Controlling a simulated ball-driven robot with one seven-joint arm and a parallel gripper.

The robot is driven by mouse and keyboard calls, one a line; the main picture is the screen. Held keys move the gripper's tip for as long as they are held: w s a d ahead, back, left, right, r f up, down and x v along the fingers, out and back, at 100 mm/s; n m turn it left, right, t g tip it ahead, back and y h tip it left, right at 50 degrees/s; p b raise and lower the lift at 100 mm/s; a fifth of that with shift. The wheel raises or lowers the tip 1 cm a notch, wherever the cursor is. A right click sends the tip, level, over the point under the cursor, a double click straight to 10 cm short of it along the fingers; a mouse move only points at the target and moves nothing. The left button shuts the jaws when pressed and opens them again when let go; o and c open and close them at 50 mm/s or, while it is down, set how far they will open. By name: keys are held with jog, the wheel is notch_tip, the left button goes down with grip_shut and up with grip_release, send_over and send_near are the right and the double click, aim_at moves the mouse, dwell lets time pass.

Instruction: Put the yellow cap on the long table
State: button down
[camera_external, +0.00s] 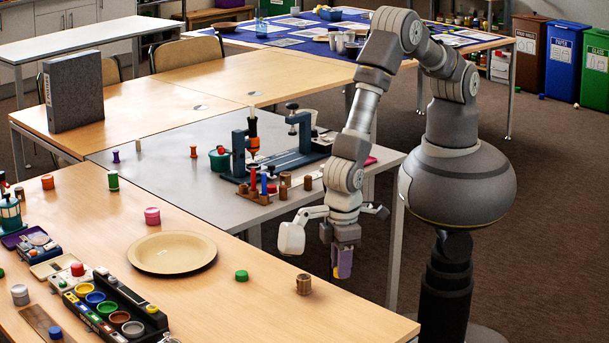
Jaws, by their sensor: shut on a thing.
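My gripper (341,262) points down over the near right part of the wooden table in the foreground. It is shut on a small yellow thing (336,271), most likely the yellow cap, which shows only as a sliver at the fingertips. The long wooden table (215,310) runs across the front. The gripper appears above it or just past its back edge; the exact height is hard to tell.
On the table are a tan plate (172,252), a green cap (241,275), a brown cylinder (303,284) and a black tray of coloured cups (115,305). A grey table (160,165) with a blue press stands behind. Bare wood lies around the green cap.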

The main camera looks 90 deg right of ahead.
jog(key=b, duration=0.5)
send_over(294, 324)
jog(key=shift+s+d+f, duration=0.2)
jog(key=shift+f, duration=0.3)
jog(key=shift+s+d+f, duration=0.15)
jog(key=shift+d+f, duration=0.05)
jog(key=shift+f, duration=0.25)
jog(key=shift+w+a+r, duration=0.1)
jog(key=shift+w+a, duration=0.2)
jog(key=shift+a, duration=0.05)
notch_tip(294, 324, down, 4)
jog(key=shift+r+b, duration=0.2)
jog(key=shift+b, duration=0.7)
jog(key=shift+r, duration=0.15)
jog(key=c, duration=0.9)
grip_release()
notch_tip(294, 324, up, 12)
jog(key=p, duration=0.4)
jog(key=shift+p, duration=0.35)
